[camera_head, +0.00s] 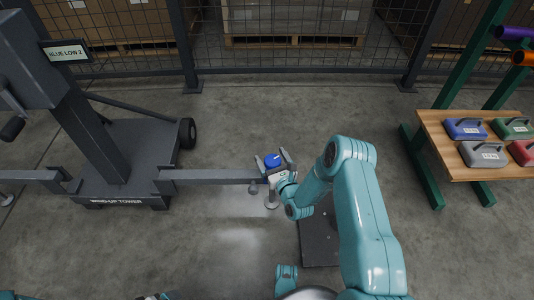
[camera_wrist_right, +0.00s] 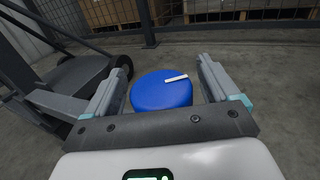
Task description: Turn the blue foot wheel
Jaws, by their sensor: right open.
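The blue foot wheel (camera_head: 272,160) is a round blue knob with a white mark on top. It sits at the end of a grey outrigger arm (camera_head: 215,176) of the wind-up tower (camera_head: 122,165). My right gripper (camera_head: 274,162) is at the wheel, with one finger on each side of it. In the right wrist view the blue wheel (camera_wrist_right: 161,90) lies between the two open fingers, with a gap visible on at least the right side. Its white mark points to the right. A foot pad (camera_head: 271,204) shows below the wheel.
A sign on the tower (camera_head: 66,52) reads "BLUE LOW 2". The floor between tower and shelf is mostly clear.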

